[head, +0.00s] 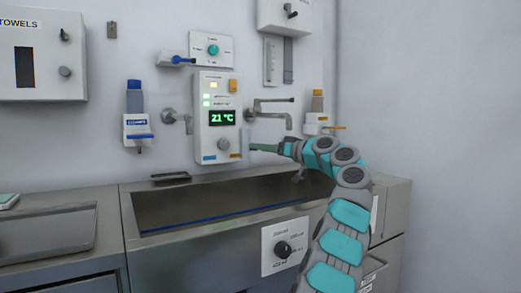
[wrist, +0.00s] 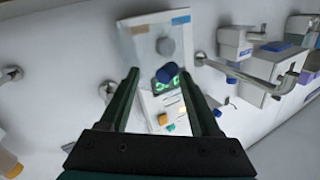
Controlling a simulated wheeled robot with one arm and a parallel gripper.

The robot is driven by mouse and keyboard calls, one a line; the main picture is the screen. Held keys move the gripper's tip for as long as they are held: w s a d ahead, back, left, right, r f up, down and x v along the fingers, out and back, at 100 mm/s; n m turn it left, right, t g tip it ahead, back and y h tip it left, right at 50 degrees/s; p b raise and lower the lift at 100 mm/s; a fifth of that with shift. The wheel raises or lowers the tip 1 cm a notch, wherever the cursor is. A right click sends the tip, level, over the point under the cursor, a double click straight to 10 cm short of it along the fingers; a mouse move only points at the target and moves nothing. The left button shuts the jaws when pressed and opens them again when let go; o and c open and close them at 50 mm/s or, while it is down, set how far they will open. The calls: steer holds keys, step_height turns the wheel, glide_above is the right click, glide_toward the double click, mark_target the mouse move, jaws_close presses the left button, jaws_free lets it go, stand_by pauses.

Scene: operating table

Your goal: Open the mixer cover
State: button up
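The mixer (head: 217,98) is a white wall panel with a green "21 °C" display and several lit or coloured buttons. It also shows, turned round, in the wrist view (wrist: 148,108). A round grey knob (wrist: 165,47) and a blue knob-like part (wrist: 167,73) stand out from it. I cannot make out a separate cover edge or whether a cover is open. My gripper (head: 260,148) is at the panel's lower right in the head view. In the wrist view its two fingers (wrist: 159,76) are apart, with the panel and blue part seen between them, and nothing is held.
A steel sink (head: 220,203) lies below the panel, with a dial plate (head: 285,245) on its front. Wall taps (head: 272,108) flank the panel. Soap dispensers (head: 137,125) hang further out on both sides.

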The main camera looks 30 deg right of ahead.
steer(key=s+d+p, duration=0.3)
steer(key=s+d, duration=0.1)
steer(key=d, duration=0.4)
steer(key=shift+s, duration=0.15)
stand_by(1.1)
steer(key=shift+a+f, duration=0.1)
stand_by(0.3)
steer(key=b+v, duration=0.1)
steer(key=v, duration=0.6)
steer(key=shift+s, duration=0.35)
